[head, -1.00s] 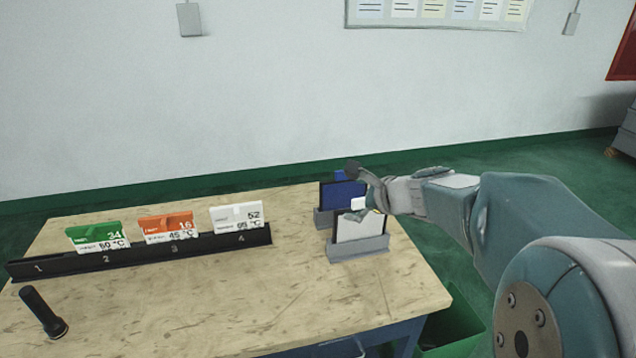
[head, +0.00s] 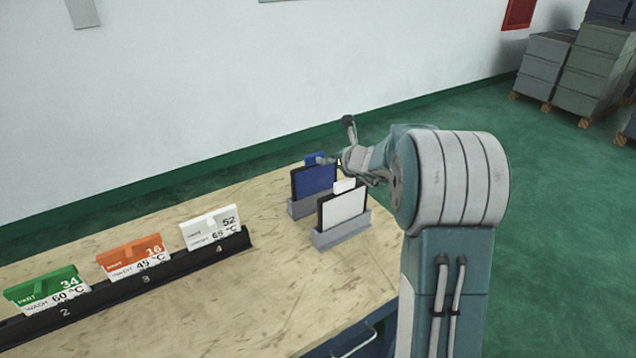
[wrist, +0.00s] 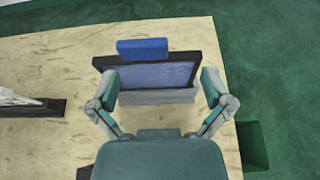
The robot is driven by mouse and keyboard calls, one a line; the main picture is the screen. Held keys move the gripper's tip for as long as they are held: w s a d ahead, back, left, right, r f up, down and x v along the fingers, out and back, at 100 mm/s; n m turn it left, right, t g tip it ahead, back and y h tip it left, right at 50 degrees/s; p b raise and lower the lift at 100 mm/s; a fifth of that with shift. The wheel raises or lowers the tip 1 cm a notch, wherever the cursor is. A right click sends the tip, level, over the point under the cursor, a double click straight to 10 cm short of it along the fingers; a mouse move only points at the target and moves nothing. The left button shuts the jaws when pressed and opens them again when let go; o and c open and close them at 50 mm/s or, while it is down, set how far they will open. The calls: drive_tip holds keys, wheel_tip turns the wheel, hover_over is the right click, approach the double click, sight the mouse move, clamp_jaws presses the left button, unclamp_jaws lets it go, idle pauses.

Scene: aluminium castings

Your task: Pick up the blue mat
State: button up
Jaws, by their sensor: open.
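The blue mat (head: 315,180) is a blue panel with a dark border, standing upright in a grey holder (head: 302,208) at the table's far right. A blue tab sits at its top. In the wrist view the blue mat (wrist: 155,76) and its tab (wrist: 142,48) lie ahead of my gripper (wrist: 160,88). The two fingers are spread apart, one towards each side of the panel, with nothing held between them. In the head view my gripper (head: 350,170) is beside the tab, above the holders. Whether a finger touches the mat, I cannot tell.
A white mat (head: 343,207) stands in a second grey holder (head: 342,236) just in front of the blue one. A black rack (head: 190,270) with green, orange and white cards stands to the left. The table (head: 300,300) is bare in front.

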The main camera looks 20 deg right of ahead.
sight(315, 156)
drive_tip(key=w+a, duration=0.1)
drive_tip(key=w+a+f, duration=0.1)
drive_tip(key=w+a, duration=0.1)
drive_tip(key=a, duration=0.1)
drive_tip(key=shift+w+f, duration=0.25)
drive_tip(key=shift+f, duration=0.1)
drive_tip(key=shift+w+d+f, duration=0.1)
drive_tip(key=shift+w+f, duration=0.2)
drive_tip(key=shift+w, duration=0.55)
drive_tip(key=shift+d, duration=0.7)
drive_tip(key=c, duration=0.5)
drive_tip(key=shift+a, duration=0.3)
drive_tip(key=c, duration=0.5)
drive_tip(key=shift+a, duration=0.25)
drive_tip(key=shift+c, duration=1)
drive_tip(key=shift+d, duration=0.1)
drive_tip(key=shift+c, duration=0.2)
